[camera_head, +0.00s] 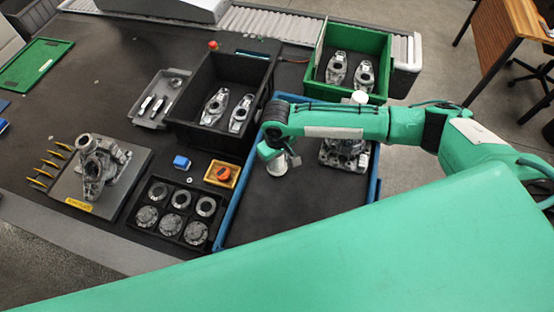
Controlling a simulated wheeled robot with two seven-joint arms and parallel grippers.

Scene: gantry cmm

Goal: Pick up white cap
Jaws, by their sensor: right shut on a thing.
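My right arm reaches in from the right across the blue-edged tray (229,207). My right gripper (277,157) points down over the left part of this tray. It is shut on a small pale, whitish piece, which I take to be the white cap (278,167); the fingers partly hide it. I cannot tell whether the cap touches the tray floor. Another small white round top (359,97) shows just behind my forearm. A grey metal casting (345,155) stands in the tray, partly hidden by my arm. My left gripper is not in view.
A black bin (187,130) and a green bin (384,63), each with metal parts, stand behind. The tray's front is clear.

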